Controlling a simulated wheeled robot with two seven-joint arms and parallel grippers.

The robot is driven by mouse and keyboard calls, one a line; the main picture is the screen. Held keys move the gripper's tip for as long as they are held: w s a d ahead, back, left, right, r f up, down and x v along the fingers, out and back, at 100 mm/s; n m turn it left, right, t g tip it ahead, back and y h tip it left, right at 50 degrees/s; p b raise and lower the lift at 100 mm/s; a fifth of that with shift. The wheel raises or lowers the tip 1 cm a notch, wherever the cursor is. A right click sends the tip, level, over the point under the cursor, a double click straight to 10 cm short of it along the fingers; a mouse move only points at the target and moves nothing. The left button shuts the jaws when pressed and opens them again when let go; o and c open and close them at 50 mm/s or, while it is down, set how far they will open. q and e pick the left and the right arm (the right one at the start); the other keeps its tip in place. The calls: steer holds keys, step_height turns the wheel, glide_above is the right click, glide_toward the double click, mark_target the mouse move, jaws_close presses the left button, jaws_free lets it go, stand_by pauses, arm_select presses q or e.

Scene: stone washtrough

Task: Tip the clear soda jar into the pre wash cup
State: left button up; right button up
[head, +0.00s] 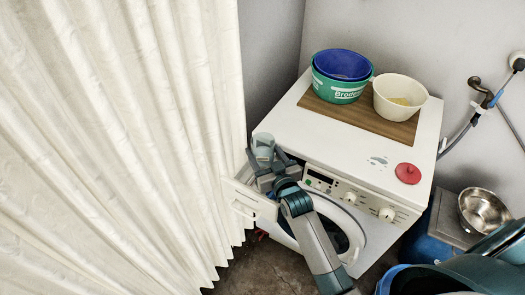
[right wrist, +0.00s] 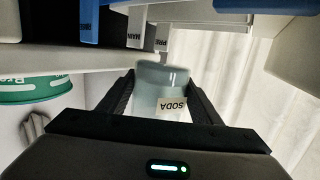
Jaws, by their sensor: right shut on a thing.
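My right gripper (head: 266,164) is shut on the clear soda jar (head: 263,146) above the open drawer (head: 250,201) at the washing machine's front left corner. In the right wrist view, the jar (right wrist: 160,88) sits between both fingers, with pale contents and a white SODA label reading upside down. Small tags reading MAIN (right wrist: 136,28) and PRE (right wrist: 161,40) show beyond it. The pre wash cup itself cannot be made out clearly in the head view, as the gripper and jar partly cover the drawer. My left gripper is not in view.
On the white washing machine (head: 341,165) a wooden board (head: 362,119) bears green and blue tubs (head: 341,76) and a cream bucket (head: 400,97). A red lid (head: 407,173) lies at the right front. A white curtain (head: 125,130) hangs close left of the drawer.

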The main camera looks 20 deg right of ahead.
steer(key=shift+r, duration=0.15)
stand_by(0.5)
steer(key=shift+s+r+n+h+p, duration=0.1)
steer(key=shift+r+n+h+p, duration=0.15)
steer(key=shift+p, duration=0.55)
steer(key=shift+d+n+h+p, duration=0.25)
steer(key=shift+n+h+p, duration=0.1)
steer(key=shift+p, duration=0.25)
steer(key=shift+s+d+r+n+g+p, duration=0.15)
steer(key=shift+r+n+g+p, duration=0.2)
steer(key=shift+p, duration=0.4)
steer(key=shift+d+f+n+h+p, duration=0.15)
steer(key=shift+n+h+p, duration=0.15)
steer(key=shift+n+p, duration=0.15)
